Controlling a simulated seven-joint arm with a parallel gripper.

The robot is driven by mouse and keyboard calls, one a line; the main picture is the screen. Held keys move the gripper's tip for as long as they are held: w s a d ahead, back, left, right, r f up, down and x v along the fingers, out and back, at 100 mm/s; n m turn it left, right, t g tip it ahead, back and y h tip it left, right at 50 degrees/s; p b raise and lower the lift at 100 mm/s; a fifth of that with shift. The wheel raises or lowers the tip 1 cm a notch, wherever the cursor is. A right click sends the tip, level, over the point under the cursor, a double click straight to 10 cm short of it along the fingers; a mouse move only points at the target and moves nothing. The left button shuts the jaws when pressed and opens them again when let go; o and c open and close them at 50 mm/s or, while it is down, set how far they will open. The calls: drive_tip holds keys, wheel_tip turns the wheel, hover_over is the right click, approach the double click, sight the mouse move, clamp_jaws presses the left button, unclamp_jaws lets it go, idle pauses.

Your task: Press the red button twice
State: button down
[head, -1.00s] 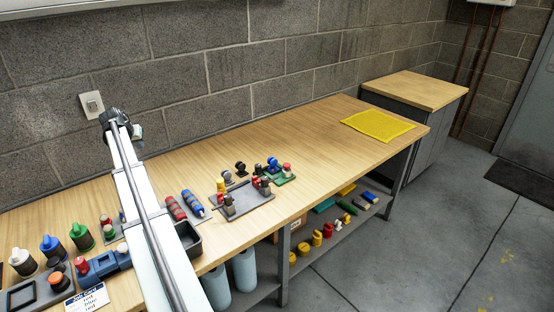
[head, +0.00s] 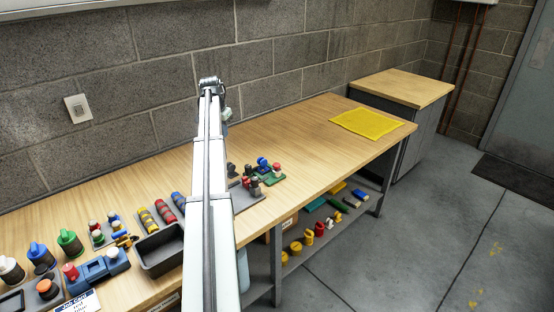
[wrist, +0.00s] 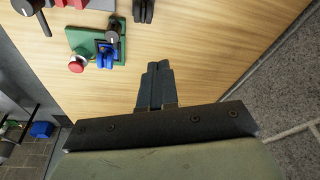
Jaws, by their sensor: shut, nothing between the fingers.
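Several red-topped parts show, and I cannot tell for certain which is the red button. In the head view a red round cap (head: 275,168) stands on a green board (head: 268,179) at mid bench. It also shows in the wrist view (wrist: 76,64) by the edge of the green board (wrist: 84,42). A red cap (head: 70,271) tops a blue block (head: 98,270) at the near left, and an orange-red button (head: 46,287) sits beside it. My gripper (wrist: 155,68) is shut and empty over bare wood, right of the green board in the wrist view, touching nothing visible.
A black open tray (head: 159,250), red, blue and yellow rods (head: 165,211), and white, blue and green bottles (head: 69,242) crowd the near bench. A yellow mat (head: 366,122) lies at the far end. The bench between is bare. A grey wall (head: 200,40) runs behind.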

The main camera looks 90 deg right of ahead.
sight(277, 165)
drive_tip(key=s+a+r+m+y, duration=0.1)
drive_tip(key=s+m, duration=0.1)
drive_tip(key=s, duration=0.8)
drive_tip(key=s+r+m+t+y, duration=0.1)
drive_tip(key=s+r+m, duration=0.1)
drive_tip(key=s, duration=0.9)
drive_tip(key=shift+s+a+y, duration=0.25)
drive_tip(key=shift+a+y, duration=0.05)
drive_tip(key=shift+a, duration=0.1)
drive_tip(key=shift+f, duration=0.1)
wheel_tip(277, 165, down, 14)
drive_tip(key=shift+w+d+r, duration=0.1)
drive_tip(key=shift+f, duration=1)
drive_tip(key=shift+r, duration=0.1)
wheel_tip(277, 165, up, 14)
